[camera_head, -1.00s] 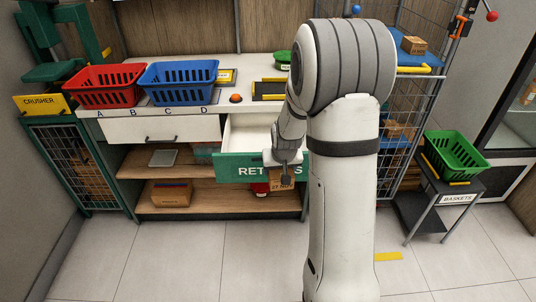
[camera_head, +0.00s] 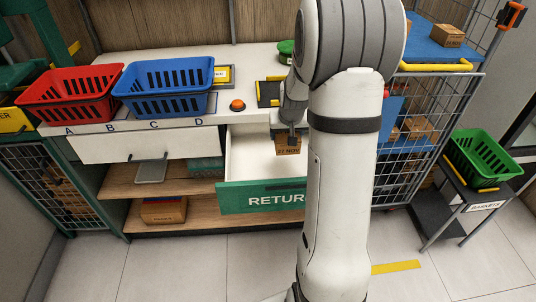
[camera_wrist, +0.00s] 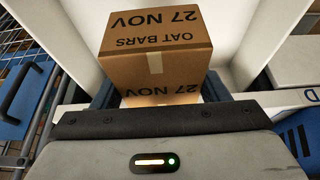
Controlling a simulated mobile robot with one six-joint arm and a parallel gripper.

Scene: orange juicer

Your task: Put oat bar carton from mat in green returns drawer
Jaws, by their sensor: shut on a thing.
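The oat bar carton (camera_head: 288,147) is a small brown box marked "27 NOV". It also shows in the wrist view (camera_wrist: 155,65), where "OAT BARS" reads upside down. My gripper (camera_head: 291,137) is shut on it, with one blue finger on each side in the wrist view. The green-fronted returns drawer (camera_head: 240,198) is pulled open and its white inside shows. The carton is over the drawer's opening, towards its right side. How far it is above the drawer floor I cannot tell. My arm hides the drawer's right end.
A green basket (camera_head: 482,158) sits on a stand at right. A wire cage (camera_head: 425,140) stands behind my arm.

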